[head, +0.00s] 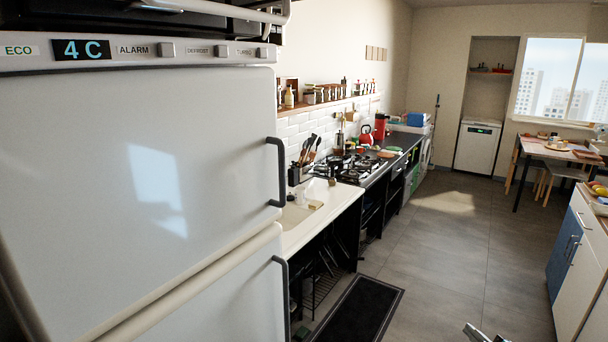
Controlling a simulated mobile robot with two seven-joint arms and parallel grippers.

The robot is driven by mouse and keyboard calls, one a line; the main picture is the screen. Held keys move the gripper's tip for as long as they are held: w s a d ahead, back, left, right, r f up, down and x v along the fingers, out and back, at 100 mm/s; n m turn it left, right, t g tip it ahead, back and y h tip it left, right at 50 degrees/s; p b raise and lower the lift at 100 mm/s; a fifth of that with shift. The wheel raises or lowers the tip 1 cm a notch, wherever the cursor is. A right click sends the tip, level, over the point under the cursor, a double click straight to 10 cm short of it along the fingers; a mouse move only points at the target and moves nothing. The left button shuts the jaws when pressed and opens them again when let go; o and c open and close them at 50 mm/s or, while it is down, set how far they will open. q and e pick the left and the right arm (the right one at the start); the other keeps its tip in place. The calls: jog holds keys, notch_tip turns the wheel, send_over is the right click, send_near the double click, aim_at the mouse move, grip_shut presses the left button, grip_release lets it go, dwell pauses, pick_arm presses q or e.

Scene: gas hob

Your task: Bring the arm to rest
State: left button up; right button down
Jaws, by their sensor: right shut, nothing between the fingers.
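My right gripper (478,332) shows only in part at the bottom edge of the head view, right of the middle. It is a small metallic shape over the grey floor, shut with nothing in it, and touches nothing that I can see. The rest of the right arm is below the picture. My left gripper is not in view. The gas hob (352,168) is far off on the counter along the left wall, well away from the gripper.
A large white fridge (140,170) fills the left side, close by. Beyond it run a sink counter (335,199) and a dark mat (357,310). A counter with a blue door (563,250) stands at right. A table (545,150) stands farther back. The middle floor (440,255) is clear.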

jog(key=s+d+f+m+g+h, duration=0.25)
jog(key=s+d+f, duration=0.25)
jog(key=s+f, duration=0.65)
jog(key=s+d+f+m+g+h, duration=0.25)
jog(key=s+d+f+g, duration=0.2)
jog(key=s+f, duration=0.65)
jog(key=s+d+f+m+g, duration=0.1)
jog(key=s+d+g, duration=0.15)
jog(key=s, duration=1.15)
jog(key=s+d+f+m+g, duration=0.2)
jog(key=s+g, duration=0.1)
jog(key=s, duration=1.1)
jog(key=s+a+f+m+y, duration=0.1)
jog(key=a+f+y, duration=0.3)
jog(key=a, duration=1.4)
jog(key=s+a+f+m+y, duration=0.1)
jog(key=a+f, duration=0.4)
jog(key=a, duration=1.2)
notch_tip(320, 180, down, 14)
jog(key=b, duration=1.4)
jog(key=shift+d+r, duration=0.25)
jog(key=shift+g, duration=0.25)
